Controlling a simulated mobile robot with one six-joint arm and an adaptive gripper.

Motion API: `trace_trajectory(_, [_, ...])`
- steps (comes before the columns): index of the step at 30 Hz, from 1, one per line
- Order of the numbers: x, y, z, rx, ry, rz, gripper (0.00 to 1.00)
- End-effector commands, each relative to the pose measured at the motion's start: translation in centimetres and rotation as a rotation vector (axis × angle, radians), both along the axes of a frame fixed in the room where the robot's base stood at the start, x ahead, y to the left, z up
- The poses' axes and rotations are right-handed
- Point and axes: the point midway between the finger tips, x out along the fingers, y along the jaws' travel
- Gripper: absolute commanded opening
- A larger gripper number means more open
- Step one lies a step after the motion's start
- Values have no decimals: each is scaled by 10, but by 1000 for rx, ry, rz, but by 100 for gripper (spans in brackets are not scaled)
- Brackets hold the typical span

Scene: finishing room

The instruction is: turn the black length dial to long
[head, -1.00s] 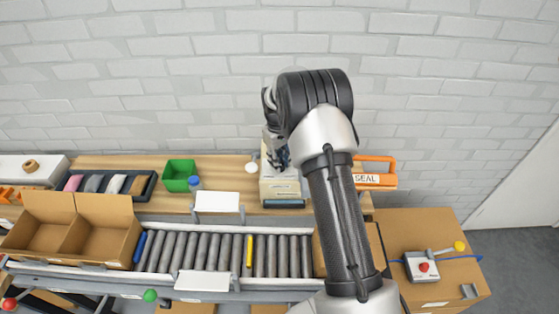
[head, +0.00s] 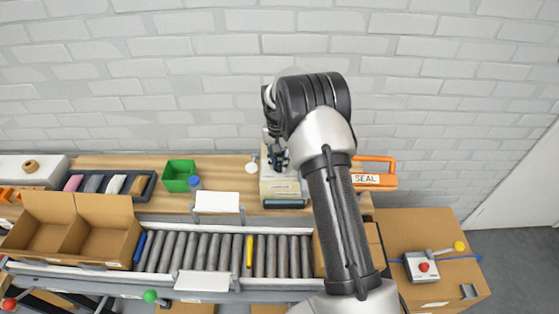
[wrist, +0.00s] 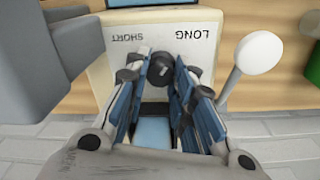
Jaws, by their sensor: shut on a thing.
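The black length dial (wrist: 160,65) shows in the wrist view on the cream face of a machine (wrist: 100,60). Upside-down labels SHORT (wrist: 127,38) and LONG (wrist: 200,34) are printed beyond it. My gripper (wrist: 161,72) is shut on the dial, with one blue-padded finger on each side. The dial's pointer is hidden or too small to read, so I cannot tell its setting. In the head view my gripper (head: 277,156) is at the top of the machine (head: 281,188) on the wooden bench, and the dial is hidden there.
A white-knobbed lever (wrist: 258,54) stands close to the right of my gripper in the wrist view. A green bin (head: 179,175) and a blue-capped bottle (head: 195,184) are left of the machine. An orange SEAL frame (head: 376,181) is on the right. A roller conveyor (head: 200,254) runs in front.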

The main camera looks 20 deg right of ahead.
Motion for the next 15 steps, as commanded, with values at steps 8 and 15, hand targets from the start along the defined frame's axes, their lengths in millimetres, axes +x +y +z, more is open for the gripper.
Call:
trace_trajectory(8, [1,0,1,0,-2,-143,0])
trace_trajectory(15, [1,0,1,0,-2,-195,0])
